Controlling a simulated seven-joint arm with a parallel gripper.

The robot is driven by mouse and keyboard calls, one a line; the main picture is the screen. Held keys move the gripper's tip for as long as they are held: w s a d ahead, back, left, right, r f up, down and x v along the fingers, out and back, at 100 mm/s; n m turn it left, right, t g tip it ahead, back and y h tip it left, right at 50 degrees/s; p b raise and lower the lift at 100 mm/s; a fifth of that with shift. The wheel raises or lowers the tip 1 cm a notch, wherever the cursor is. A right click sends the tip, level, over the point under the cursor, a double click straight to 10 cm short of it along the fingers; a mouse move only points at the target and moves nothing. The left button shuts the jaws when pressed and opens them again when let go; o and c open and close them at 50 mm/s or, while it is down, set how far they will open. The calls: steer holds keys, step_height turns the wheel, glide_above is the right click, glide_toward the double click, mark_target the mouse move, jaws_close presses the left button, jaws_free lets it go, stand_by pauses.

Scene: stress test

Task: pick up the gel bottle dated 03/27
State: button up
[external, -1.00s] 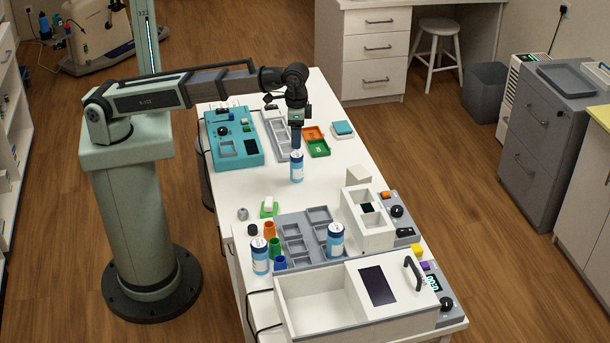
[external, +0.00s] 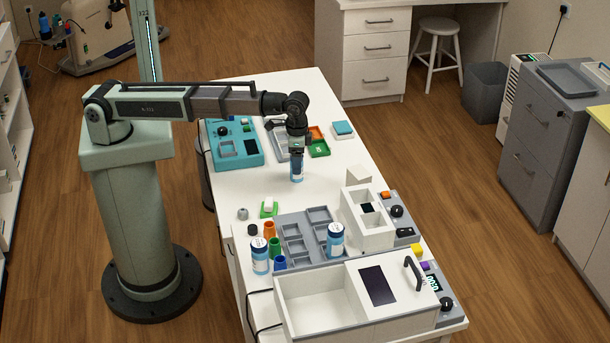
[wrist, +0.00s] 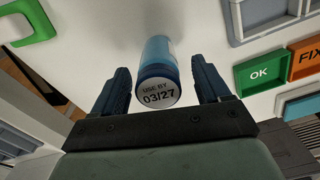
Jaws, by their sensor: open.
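A gel bottle (wrist: 157,75) with a blue cap reading "USE BY 03/27" stands between the two fingers of my gripper (wrist: 160,90) in the wrist view. A gap shows on each side of the cap, so the fingers are open and apart from it. In the external view, my gripper (external: 297,155) is over the same bottle (external: 297,173), which stands upright on the white table, its top hidden by the fingers. Two similar bottles stand nearer the front, one at the left (external: 260,256) and one on the grey tray (external: 335,240); their dates are not readable.
A teal device (external: 233,140), a green bin marked OK (wrist: 259,74) and an orange bin (wrist: 305,60) lie behind. Table around the bottle is clear.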

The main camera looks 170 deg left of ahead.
steer(key=shift+f, duration=1.55)
steer(key=c, duration=1.2)
